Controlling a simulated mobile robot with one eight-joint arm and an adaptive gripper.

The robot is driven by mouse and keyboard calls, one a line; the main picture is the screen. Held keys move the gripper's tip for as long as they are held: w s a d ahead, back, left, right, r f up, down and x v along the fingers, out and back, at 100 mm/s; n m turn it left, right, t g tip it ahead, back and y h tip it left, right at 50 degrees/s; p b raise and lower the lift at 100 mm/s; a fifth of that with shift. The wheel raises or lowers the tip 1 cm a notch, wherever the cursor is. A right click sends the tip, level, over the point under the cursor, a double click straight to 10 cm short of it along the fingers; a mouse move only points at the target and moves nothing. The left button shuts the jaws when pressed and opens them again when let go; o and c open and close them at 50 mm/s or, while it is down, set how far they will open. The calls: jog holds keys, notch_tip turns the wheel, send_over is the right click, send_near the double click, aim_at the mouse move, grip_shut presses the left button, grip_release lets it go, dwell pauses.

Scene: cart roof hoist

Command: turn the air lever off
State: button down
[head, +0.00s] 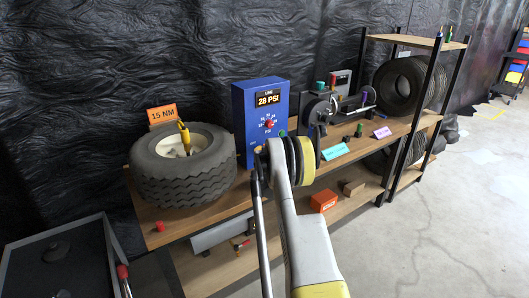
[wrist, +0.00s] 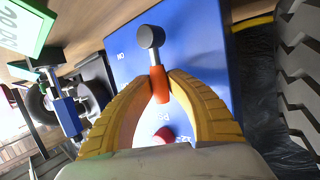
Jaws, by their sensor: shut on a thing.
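The blue air box (head: 246,105) stands on the workbench, its display reading LINE 28 PSI above a red dial (head: 269,124). In the wrist view the lever (wrist: 150,37) has a grey round knob and an orange stem, and stands out from the blue panel (wrist: 196,50). An upside-down ON label is left of it. My gripper (wrist: 160,85) has its yellow fingers shut on the orange stem. The red dial (wrist: 164,134) shows between the fingers. In the head view my arm hides the lever and the fingertips.
A tire (head: 183,165) with a yellow tool and a 15 NM sign lies left of the box. To the right stand a grey machine (head: 318,108), small colored signs (head: 335,151) and a shelf of tires (head: 400,82). An orange box (head: 324,200) is on the lower shelf.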

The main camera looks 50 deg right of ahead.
jog(key=shift+w+a+h, duration=0.15)
jog(key=shift+a+h, duration=0.05)
jog(key=shift+h, duration=0.1)
jog(key=shift+n, duration=0.3)
jog(key=c, duration=1.3)
grip_release()
jog(key=shift+o, duration=0.2)
jog(key=v, duration=1.2)
jog(key=shift+f, duration=0.15)
